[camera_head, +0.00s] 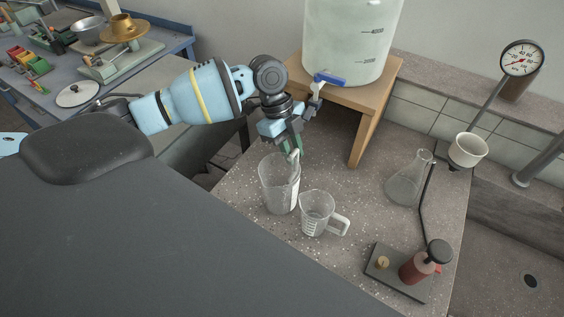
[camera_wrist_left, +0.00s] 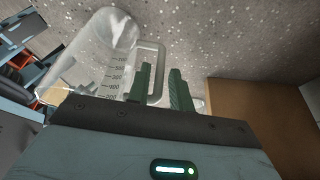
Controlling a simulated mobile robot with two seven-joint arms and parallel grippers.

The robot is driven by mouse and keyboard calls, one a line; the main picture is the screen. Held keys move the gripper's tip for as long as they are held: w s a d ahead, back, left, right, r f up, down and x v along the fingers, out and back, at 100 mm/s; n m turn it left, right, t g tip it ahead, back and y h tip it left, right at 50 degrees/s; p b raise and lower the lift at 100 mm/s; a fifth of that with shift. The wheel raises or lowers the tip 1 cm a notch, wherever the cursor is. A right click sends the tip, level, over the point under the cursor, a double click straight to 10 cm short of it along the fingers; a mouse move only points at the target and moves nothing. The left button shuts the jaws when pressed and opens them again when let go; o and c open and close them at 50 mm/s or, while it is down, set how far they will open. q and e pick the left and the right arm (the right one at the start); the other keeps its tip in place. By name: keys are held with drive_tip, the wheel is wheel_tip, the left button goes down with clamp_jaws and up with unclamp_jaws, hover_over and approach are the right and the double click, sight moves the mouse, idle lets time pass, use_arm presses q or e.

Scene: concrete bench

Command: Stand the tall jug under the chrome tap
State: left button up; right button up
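The tall jug (camera_head: 278,184) is clear and stands upright on the speckled bench (camera_head: 345,270). It shows large in the left wrist view (camera_wrist_left: 100,55), with dark graduations and its handle (camera_wrist_left: 160,55) toward the fingers. My left gripper (camera_head: 291,143) is at the handle on the jug's far side; in the wrist view its green fingers (camera_wrist_left: 162,85) lie either side of the handle's bar. I cannot tell whether they press on it. A grey metal pipe (camera_head: 545,158), possibly the chrome tap, leans in at the right over a sink. My right gripper is out of view.
A shorter measuring jug (camera_head: 316,213) stands close beside the tall jug. A wooden stand (camera_head: 357,140) bears a large tank (camera_head: 350,45) with a blue-handled tap (camera_head: 330,80). A flask (camera_head: 408,180), a white cup (camera_head: 468,150) on a stand and a red-bodied device (camera_head: 415,268) are to the right.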

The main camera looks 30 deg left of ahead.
use_arm(q)
drive_tip(key=shift+x, duration=0.95)
clamp_jaws()
drive_tip(key=shift+r, duration=0.1)
